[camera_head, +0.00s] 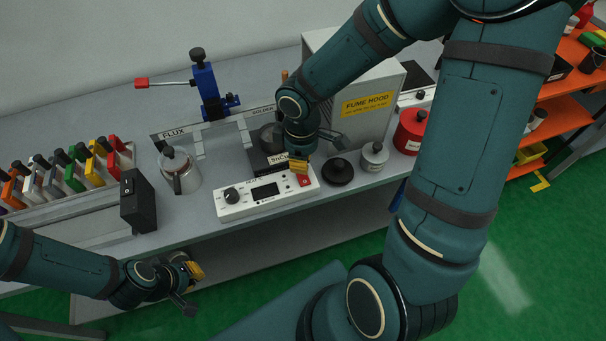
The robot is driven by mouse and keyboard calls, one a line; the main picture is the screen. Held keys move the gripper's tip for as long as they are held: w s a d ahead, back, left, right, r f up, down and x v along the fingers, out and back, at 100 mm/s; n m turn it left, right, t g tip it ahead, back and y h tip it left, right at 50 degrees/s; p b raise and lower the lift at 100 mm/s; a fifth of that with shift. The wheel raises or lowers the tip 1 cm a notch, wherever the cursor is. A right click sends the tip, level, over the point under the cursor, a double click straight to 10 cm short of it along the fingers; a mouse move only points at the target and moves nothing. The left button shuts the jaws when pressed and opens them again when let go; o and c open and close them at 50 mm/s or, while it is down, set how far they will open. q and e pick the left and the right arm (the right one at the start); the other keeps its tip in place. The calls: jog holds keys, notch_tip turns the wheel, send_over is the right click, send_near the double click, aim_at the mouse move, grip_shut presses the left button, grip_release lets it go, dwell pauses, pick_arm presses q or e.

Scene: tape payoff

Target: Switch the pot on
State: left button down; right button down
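The pot's white control box (262,205) lies at the bench's front edge, with a black knob, a dark display and a red switch (304,181) at its right end. The solder pot (270,138) stands behind it, partly hidden by my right arm. My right gripper (299,166) is just above and behind the red switch, its yellow pads together and nothing seen between them. I cannot tell whether it touches the switch. My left gripper (196,270) hangs in front of the bench, low and left of the box, its pads close together and empty.
A steel can (180,171) and a black box (138,201) stand left of the control box. A black round lid (338,172), a grey jar (374,156) and a red pot (410,131) stand to its right. The fume hood (370,104) rises behind.

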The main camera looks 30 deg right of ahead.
jog(key=shift+f+b, duration=1.55)
jog(key=shift+f, duration=0.2)
dwell(1.3)
jog(key=shift+r, duration=0.1)
jog(key=shift+r+p, duration=3.05)
jog(key=shift+r, duration=0.45)
